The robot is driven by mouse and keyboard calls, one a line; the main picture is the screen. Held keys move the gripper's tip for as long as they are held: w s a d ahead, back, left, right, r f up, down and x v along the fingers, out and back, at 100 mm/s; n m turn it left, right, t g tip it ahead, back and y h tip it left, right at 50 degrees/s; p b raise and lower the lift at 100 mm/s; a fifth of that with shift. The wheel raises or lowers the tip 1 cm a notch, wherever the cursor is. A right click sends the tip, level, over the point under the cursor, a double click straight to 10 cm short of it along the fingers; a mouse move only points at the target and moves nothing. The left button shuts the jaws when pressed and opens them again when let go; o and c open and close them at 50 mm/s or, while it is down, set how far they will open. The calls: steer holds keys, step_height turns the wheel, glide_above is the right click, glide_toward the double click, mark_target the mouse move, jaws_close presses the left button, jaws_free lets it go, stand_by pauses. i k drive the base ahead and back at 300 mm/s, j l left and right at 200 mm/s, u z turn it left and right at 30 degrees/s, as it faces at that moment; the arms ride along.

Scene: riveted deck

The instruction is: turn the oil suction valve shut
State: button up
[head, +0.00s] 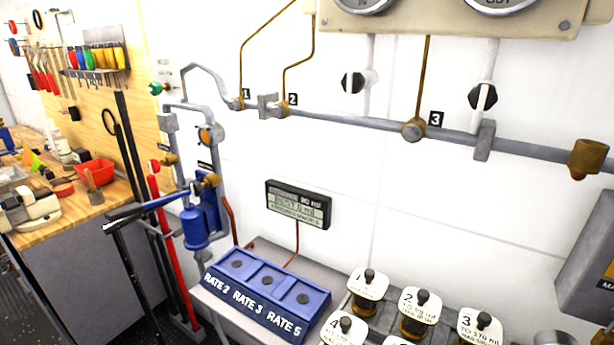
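I cannot tell for sure which fitting is the oil suction valve, as the small labels are unreadable. Two black-and-white knobs, a left one (354,82) and a right one (482,96), sit on the vertical pipes below the gauges. My gripper is not in view.
A long grey pipe (350,122) with tags 1 to 3 crosses the white wall. A blue rate block (267,292) and several labelled jars (418,308) stand on the shelf below. A cluttered wooden bench (95,215) is at left. The pump's lever (150,206) juts out leftward.

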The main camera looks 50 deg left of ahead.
mark_target(155, 166)
steer(key=u, duration=2)
steer(key=i+j, duration=0.75)
steer(key=j, duration=0.2)
steer(key=i+j+u, duration=0.15)
steer(key=i+j, duration=0.55)
steer(key=j, duration=0.3)
steer(key=i+j, duration=0.8)
steer(key=j+u, duration=0.05)
steer(key=j, duration=0.05)
